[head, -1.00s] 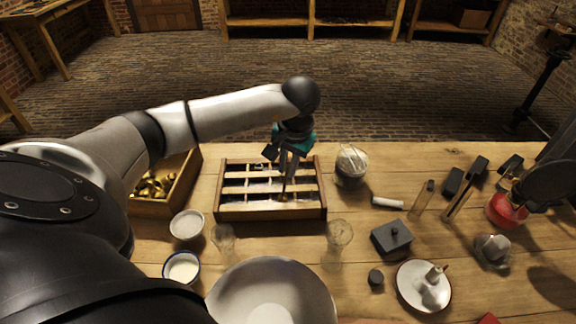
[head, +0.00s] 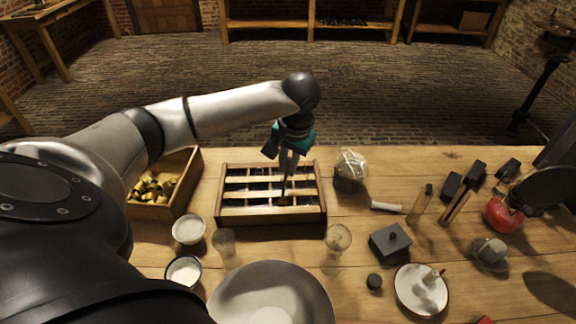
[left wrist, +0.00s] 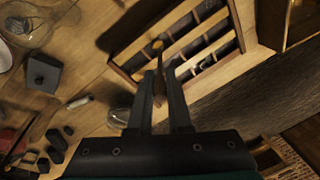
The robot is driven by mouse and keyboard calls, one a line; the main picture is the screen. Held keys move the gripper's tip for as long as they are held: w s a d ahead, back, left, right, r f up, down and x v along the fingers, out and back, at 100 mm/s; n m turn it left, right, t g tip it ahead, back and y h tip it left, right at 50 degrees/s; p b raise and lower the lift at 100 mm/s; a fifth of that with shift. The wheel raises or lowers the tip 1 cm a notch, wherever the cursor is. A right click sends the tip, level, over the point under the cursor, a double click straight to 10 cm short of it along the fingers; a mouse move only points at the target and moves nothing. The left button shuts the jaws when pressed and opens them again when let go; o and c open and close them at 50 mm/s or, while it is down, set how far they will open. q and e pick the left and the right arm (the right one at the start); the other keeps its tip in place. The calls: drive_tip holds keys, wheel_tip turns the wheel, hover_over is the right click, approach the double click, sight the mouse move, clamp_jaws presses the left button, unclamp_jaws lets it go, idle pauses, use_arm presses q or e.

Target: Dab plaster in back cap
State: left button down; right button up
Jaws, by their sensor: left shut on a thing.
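My left gripper (head: 288,160) is shut on a thin dark stick (head: 284,186) and holds it pointing down over the wooden compartment tray (head: 270,219). The stick's lower end is at a front-middle compartment, beside a small brownish spot; I cannot tell whether they touch. In the left wrist view the stick shows between the fingers (left wrist: 162,85), with a small orange-brass piece (left wrist: 158,45) near its far end, possibly a cap. My right gripper is not seen.
A wooden box of brass pieces (head: 156,188) stands left of the tray. Glass jars (head: 338,238), a large pale bowl (head: 270,295), a grey lidded block (head: 390,241) and a white dish (head: 421,290) stand nearer. A glass vessel (head: 350,170) stands close right of the tray.

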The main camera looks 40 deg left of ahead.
sight(288, 157)
use_arm(q)
drive_tip(key=shift+r+p, duration=1.65)
drive_tip(key=shift+r, duration=0.95)
